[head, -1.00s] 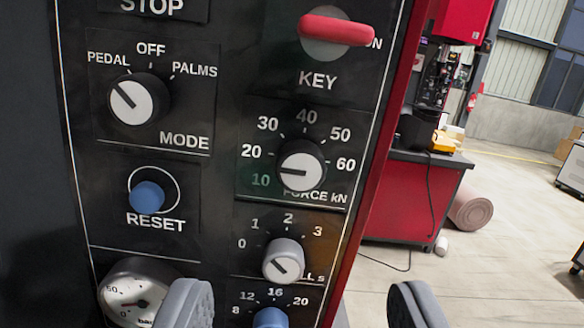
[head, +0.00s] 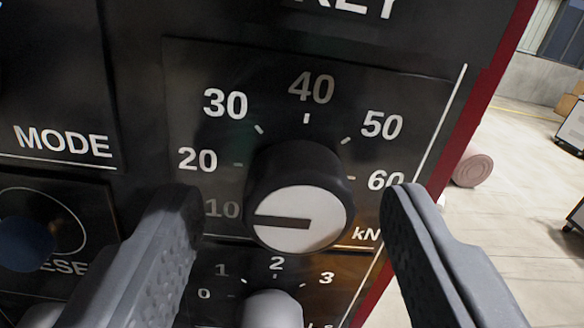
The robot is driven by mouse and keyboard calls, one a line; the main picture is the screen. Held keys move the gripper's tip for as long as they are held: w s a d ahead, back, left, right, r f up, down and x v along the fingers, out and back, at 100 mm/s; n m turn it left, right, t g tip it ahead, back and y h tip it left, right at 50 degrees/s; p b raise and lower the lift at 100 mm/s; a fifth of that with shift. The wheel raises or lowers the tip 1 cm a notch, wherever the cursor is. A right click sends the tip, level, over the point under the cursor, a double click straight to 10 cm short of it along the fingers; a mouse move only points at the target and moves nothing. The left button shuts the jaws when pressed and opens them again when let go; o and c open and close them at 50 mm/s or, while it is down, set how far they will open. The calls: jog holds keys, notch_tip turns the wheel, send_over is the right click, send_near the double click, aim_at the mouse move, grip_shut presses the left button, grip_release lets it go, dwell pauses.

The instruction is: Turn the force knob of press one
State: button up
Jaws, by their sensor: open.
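The force knob (head: 298,195) is a black round knob with a white face and a dark pointer line. It sits on the black panel in the middle of the head view, inside a scale from 10 to 60 kN. The pointer line lies nearly level, its end toward the left, near the 10. My gripper (head: 292,200) is open, one finger to the left of the knob and one to the right. A gap shows between the knob and each finger in the picture. The fingers cover part of the panel and the lower right lettering.
A grey knob (head: 272,310) with a 0 to 3 scale sits just below. The blue reset button (head: 25,245) is at the left, under the MODE label. The panel's red edge (head: 480,110) is at the right, with open floor and a pink roll (head: 472,169) beyond.

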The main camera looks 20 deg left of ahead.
jog(key=shift+w+a, duration=0.15)
jog(key=shift+w, duration=0.2)
jog(key=c, duration=1)
jog(key=shift+o, duration=0.2)
jog(key=shift+f+m+b, duration=0.1)
jog(key=shift+m+b, duration=0.2)
jog(key=shift+m, duration=0.1)
jog(key=m+b, duration=0.3)
jog(key=m, duration=0.1)
jog(key=shift+f+b, duration=0.15)
jog(key=shift+b, duration=0.15)
jog(key=shift+m+b, duration=1.15)
jog(key=shift+m, duration=0.75)
jog(key=o, duration=1)
jog(key=shift+r, duration=0.2)
jog(key=shift+c, duration=0.2)
